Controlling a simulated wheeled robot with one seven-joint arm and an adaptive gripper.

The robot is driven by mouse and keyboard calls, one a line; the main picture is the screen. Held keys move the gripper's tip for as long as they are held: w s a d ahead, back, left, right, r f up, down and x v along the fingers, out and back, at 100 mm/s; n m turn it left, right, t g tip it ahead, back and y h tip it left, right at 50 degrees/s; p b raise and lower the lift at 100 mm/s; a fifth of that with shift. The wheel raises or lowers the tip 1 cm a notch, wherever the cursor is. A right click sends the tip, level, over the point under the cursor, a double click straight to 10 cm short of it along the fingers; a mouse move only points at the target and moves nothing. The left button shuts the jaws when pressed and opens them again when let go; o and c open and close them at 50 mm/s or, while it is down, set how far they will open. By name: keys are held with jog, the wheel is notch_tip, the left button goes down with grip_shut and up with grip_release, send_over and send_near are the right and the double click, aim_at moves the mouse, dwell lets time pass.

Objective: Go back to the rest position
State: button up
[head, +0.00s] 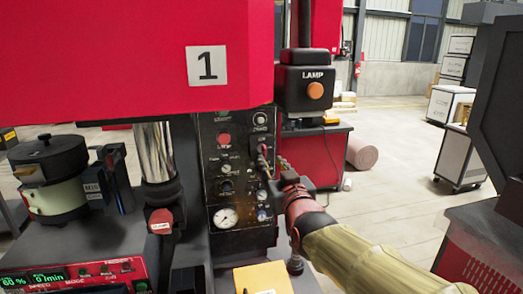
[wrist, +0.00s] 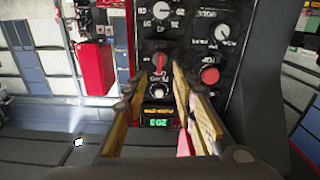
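My gripper (head: 265,168) is in front of the dark control panel (head: 232,165) in the head view, at the panel's right side. In the wrist view my gripper (wrist: 156,80) has its two fingers apart, with nothing visible held between them. A red-handled knob (wrist: 158,62) on the panel shows between the fingertips; I cannot tell whether they touch it. A green lit display (wrist: 158,123) shows lower between the fingers. A red button (wrist: 210,75) is right of them. My yellow-sleeved arm reaches in from the lower right.
The LAMP box (head: 304,82) with an orange button stands behind my gripper. A pressure gauge (head: 226,217) is low on the panel. A metal column (head: 155,152) and a round bowl feeder (head: 50,175) are at left. A dark machine (head: 500,110) is at right; open floor (head: 385,200) lies between.

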jog(key=s+d+f+g+h, duration=0.15)
jog(key=s+f+g, duration=0.3)
jog(key=f, duration=0.45)
jog(key=s+d+f+g, duration=0.25)
jog(key=s+f, duration=0.35)
jog(key=f, duration=0.3)
jog(key=s+d+m+g+h, duration=0.1)
jog(key=s+d, duration=0.4)
jog(key=s, duration=0.3)
jog(key=s+d+f+m+g+h+p, duration=0.1)
jog(key=s+d+g, duration=0.1)
jog(key=s+d, duration=0.3)
jog(key=s+d+f+m+g+h+p, duration=0.1)
jog(key=s+d, duration=0.4)
jog(key=s, duration=0.5)
jog(key=shift+s+m+g, duration=0.4)
jog(key=shift+m, duration=0.1)
